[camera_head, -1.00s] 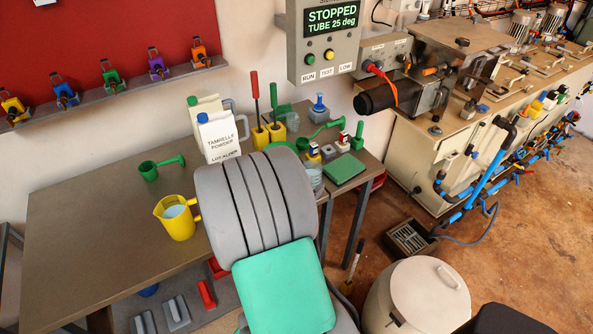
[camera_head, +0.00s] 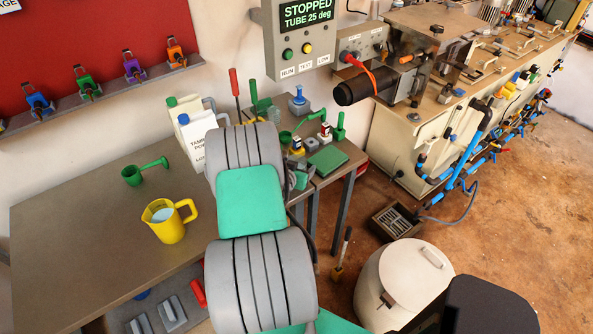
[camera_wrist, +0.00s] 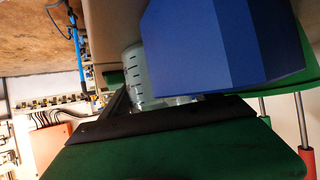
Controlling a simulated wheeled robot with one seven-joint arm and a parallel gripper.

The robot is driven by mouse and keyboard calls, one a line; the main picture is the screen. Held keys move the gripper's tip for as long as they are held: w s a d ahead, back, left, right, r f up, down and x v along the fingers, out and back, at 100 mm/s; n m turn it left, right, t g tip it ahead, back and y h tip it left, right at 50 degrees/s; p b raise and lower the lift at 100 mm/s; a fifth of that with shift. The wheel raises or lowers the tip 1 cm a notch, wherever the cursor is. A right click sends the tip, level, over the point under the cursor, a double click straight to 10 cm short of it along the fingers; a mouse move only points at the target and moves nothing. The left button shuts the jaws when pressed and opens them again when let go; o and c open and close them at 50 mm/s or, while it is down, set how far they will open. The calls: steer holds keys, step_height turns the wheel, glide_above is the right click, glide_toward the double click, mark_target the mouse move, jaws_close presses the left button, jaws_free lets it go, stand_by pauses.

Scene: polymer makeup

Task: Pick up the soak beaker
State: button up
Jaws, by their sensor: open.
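The soak beaker appears to be the clear vessel with dark graduation marks (camera_wrist: 133,72) in the wrist view. A large blue block-like shape and a dark green part with a black edge cover much of it. These close shapes seem to be parts of my gripper (camera_wrist: 180,103), which is open, with the beaker showing beyond the gap. I cannot tell whether anything touches it. In the head view my grey and green arm hides the gripper and most of the beaker's area on the small side table.
A yellow jug (camera_head: 168,230) and a green scoop (camera_head: 133,175) stand on the large table (camera_head: 75,225). The small table holds a green pad (camera_head: 327,160), handled tools and bottles. A pale lidded drum (camera_head: 405,285) stands on the floor.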

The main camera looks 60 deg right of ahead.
steer(key=c, duration=1.3)
